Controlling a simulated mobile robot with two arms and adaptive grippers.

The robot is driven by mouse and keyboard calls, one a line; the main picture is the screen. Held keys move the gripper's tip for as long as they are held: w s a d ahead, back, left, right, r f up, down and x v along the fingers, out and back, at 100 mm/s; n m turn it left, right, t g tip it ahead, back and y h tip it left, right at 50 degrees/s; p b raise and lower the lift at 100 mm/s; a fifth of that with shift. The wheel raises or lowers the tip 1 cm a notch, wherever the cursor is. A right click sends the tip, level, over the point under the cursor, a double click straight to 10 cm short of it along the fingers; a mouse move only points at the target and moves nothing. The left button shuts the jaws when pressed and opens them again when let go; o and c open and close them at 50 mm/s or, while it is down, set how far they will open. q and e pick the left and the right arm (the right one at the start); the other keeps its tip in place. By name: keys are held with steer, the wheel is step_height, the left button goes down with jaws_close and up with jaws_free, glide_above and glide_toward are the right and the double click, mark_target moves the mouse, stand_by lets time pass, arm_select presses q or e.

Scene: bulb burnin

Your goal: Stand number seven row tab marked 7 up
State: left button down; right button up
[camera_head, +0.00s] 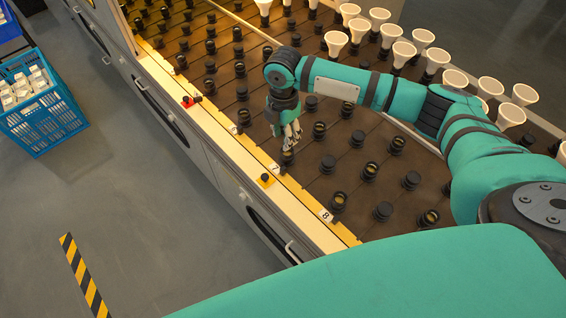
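The row tab marked 7 (275,168) is a small pale plate on the yellow front strip of the rack. It is too small to tell surely whether it stands or lies. My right gripper (289,149) points down just above and to the right of the tab, over the front end of a socket row. Its silver fingers are close by a black socket (288,158); whether they touch it, or are open or shut, I cannot tell. My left gripper is out of view.
The tab marked 8 (325,216) is farther down the strip. An orange block with a black knob (267,180) and a red one (187,102) sit on the front ledge. White bulbs (335,42) stand at the back. A blue crate (43,125) is on the floor at left.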

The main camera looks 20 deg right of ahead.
mark_target(283, 168)
step_height(283, 168, down, 17)
steer(key=shift+r+p, duration=0.1)
steer(key=shift+p, duration=0.4)
jaws_close()
